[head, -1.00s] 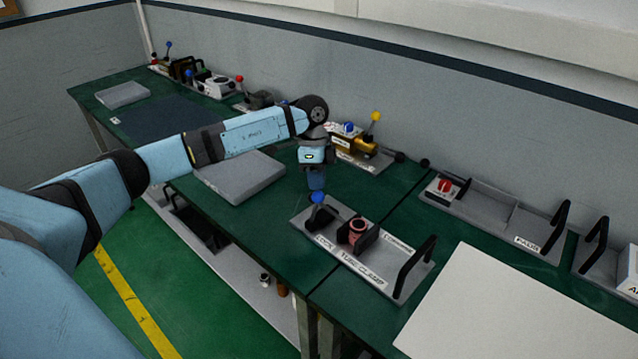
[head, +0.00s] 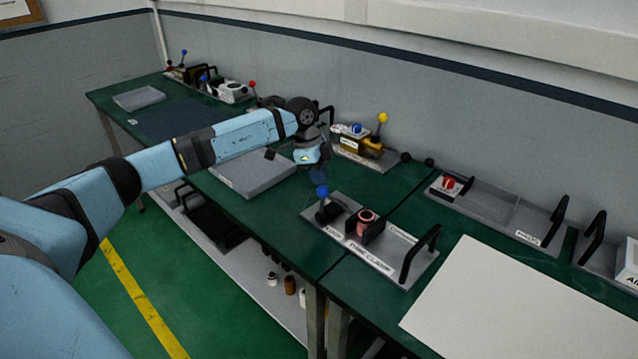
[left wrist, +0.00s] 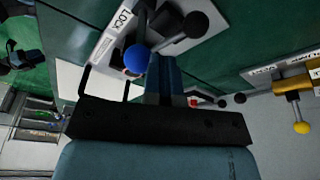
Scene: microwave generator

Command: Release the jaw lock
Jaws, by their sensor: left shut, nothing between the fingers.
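The tube clamp fixture (head: 345,245) is a grey plate on the green bench, with "LOCK" and "TUBE CLAMP" labels. A blue ball lever (head: 322,190) stands at its left end, beside black jaws around a pinkish-red tube (head: 367,222). My left gripper (head: 319,177) is shut and empty, pointing down just behind the blue ball. In the left wrist view the blue ball (left wrist: 137,59) is close beside the shut fingers (left wrist: 163,75); I cannot tell whether they touch. The "LOCK" label (left wrist: 123,19) shows beyond. My right gripper is out of view.
A black arched handle (head: 420,255) stands at the plate's right end. A grey tray (head: 245,180) lies left of my gripper. A yellow-knobbed fixture (head: 365,150) stands behind it. A red-knobbed tray (head: 480,205) and a white panel (head: 500,300) are to the right.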

